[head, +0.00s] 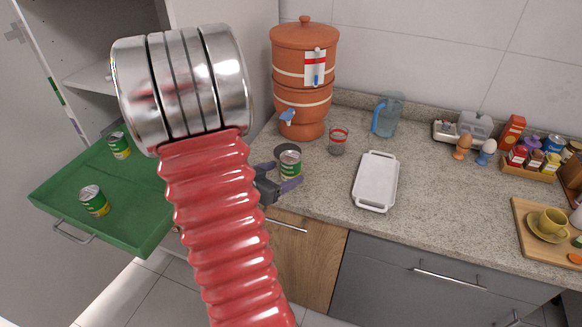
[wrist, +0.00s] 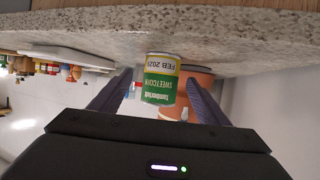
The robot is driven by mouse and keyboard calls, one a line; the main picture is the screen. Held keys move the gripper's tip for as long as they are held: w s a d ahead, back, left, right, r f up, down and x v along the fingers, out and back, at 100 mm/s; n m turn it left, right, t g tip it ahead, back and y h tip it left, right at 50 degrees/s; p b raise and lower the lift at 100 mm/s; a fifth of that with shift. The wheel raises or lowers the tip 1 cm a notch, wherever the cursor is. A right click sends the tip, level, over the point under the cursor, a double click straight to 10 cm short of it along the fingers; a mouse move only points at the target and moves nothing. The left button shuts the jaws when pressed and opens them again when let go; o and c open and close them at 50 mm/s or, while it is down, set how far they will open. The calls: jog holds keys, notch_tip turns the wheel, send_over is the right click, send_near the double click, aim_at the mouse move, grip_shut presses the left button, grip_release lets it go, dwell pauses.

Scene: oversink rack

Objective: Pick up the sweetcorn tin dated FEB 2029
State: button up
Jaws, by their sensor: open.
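The sweetcorn tin (wrist: 161,80) has a green and yellow label. In the wrist view it appears upside down, and its label reads SWEETCORN and FEB 202 with the last digit hard to read. In the head view the tin (head: 290,163) stands upright on the counter near its front edge. My gripper (head: 284,174) is open, with one finger on each side of the tin. In the wrist view, the gripper (wrist: 160,92) shows gaps between its fingers and the tin. Two similar tins are in the green drawer, one nearer (head: 95,201) and one farther back (head: 119,145); their dates cannot be read.
A terracotta water filter (head: 302,85) stands behind the tin. A glass (head: 338,141) with a red band, a white tray (head: 376,181) and a blue jug (head: 387,115) are to its right. The green drawer (head: 60,185) is pulled out at left.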

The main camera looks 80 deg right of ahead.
aim_at(291, 169)
jog(key=shift+x, duration=2.6)
jog(key=shift+w, duration=0.15)
jog(key=shift+c, duration=0.6)
jog(key=shift+r, duration=0.1)
jog(key=c, duration=1.2)
